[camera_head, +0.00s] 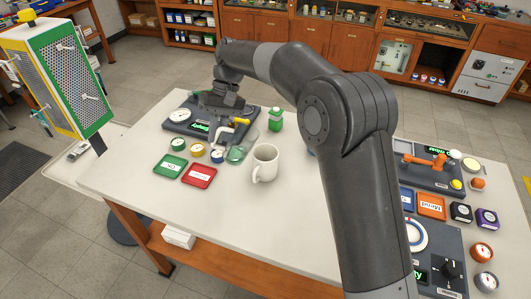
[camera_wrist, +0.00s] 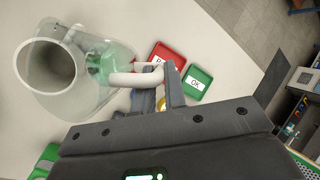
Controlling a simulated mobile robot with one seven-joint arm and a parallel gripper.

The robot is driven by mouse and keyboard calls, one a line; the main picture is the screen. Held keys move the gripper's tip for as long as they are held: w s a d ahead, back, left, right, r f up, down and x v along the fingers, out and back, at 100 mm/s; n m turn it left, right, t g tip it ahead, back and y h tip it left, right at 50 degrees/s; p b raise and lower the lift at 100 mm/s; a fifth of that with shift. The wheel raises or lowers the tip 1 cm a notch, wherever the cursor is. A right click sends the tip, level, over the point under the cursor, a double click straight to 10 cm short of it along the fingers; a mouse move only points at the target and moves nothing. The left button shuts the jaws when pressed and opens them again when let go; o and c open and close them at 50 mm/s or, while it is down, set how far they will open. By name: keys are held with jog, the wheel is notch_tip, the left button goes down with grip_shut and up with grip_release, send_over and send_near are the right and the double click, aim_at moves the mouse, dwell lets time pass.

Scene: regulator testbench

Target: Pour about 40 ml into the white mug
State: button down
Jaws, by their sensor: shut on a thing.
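The white mug (camera_head: 265,162) stands upright on the table, its handle toward the front. In the wrist view a white round opening, apparently the mug (camera_wrist: 50,66), shows through clear glass. My gripper (camera_head: 226,124) is shut on the white handle (camera_wrist: 135,79) of a clear jug (camera_head: 247,143). My gripper's fingers (camera_wrist: 168,86) also show in the wrist view. The jug (camera_wrist: 104,93) is close to the mug, at its left in the head view. Its exact tilt and any liquid level are hard to make out. Whether jug and mug touch cannot be told.
Red (camera_head: 199,175) and green (camera_head: 170,166) labelled trays lie left of the mug, with small round gauges (camera_head: 197,149) behind them. A green carton (camera_head: 276,119) stands behind the mug. A dark instrument panel (camera_head: 180,125) lies at the back left. The table front is clear.

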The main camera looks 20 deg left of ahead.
aim_at(226, 128)
jog(key=shift+g+y, duration=0.4)
jog(key=shift+y, duration=0.4)
jog(key=d+r, duration=0.1)
jog(key=w+d+r, duration=0.1)
jog(key=r, duration=0.1)
jog(key=shift+w+r, duration=0.1)
jog(key=shift+r, duration=0.05)
jog(key=d+g+y, duration=0.1)
jog(key=w+n+g+y, duration=0.1)
jog(key=y, duration=0.1)
jog(key=shift+d+r, duration=0.1)
jog(key=shift+d, duration=0.3)
jog(key=shift+w+d+f+n+g+y, duration=0.1)
jog(key=shift+w+d+n+g+y, duration=0.15)
jog(key=shift+d+g+y, duration=0.25)
jog(key=shift+w+d+f+n+g+y, duration=0.1)
jog(key=shift+w+d+n+g+y, duration=0.2)
jog(key=shift+g+y, duration=0.2)
jog(key=shift+d, duration=0.15)
jog(key=shift+w+d+r+g+y, duration=0.2)
jog(key=shift+d+r+g+y, duration=0.25)
jog(key=shift+y, duration=0.25)
jog(key=shift+s+a, duration=0.15)
jog(key=shift+a, duration=0.05)
jog(key=shift+s+a+n, duration=0.25)
jog(key=shift+s+a, duration=0.05)
jog(key=shift+a, duration=0.1)
jog(key=shift+d+f+g+y, duration=0.1)
jog(key=shift+d+g+y, duration=0.1)
jog(key=shift+g+y, duration=0.15)
